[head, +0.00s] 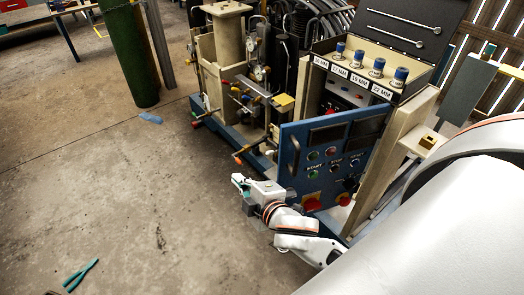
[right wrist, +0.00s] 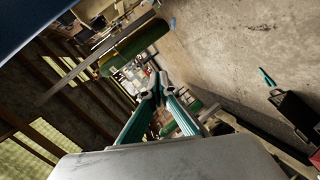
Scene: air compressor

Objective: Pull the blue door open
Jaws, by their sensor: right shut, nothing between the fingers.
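The blue door (head: 325,150) is a panel with buttons, dark display windows and a dark vertical handle (head: 293,156) near its left edge. It stands ajar at an angle to the compressor cabinet, with part of the interior (head: 338,98) showing above and behind it. My right gripper (head: 238,181) is low in front of the door, left of and below the handle, and apart from it. Its teal fingers are shut and empty, and they also show in the right wrist view (right wrist: 154,88). My left gripper is out of view.
Socket-like tools with blue tops (head: 357,58) stand on the cabinet top under a raised black lid (head: 410,25). Gauges and valves (head: 255,85) are left of the door. A green cylinder (head: 128,55) stands at the back left. Pliers (head: 80,275) lie on open floor.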

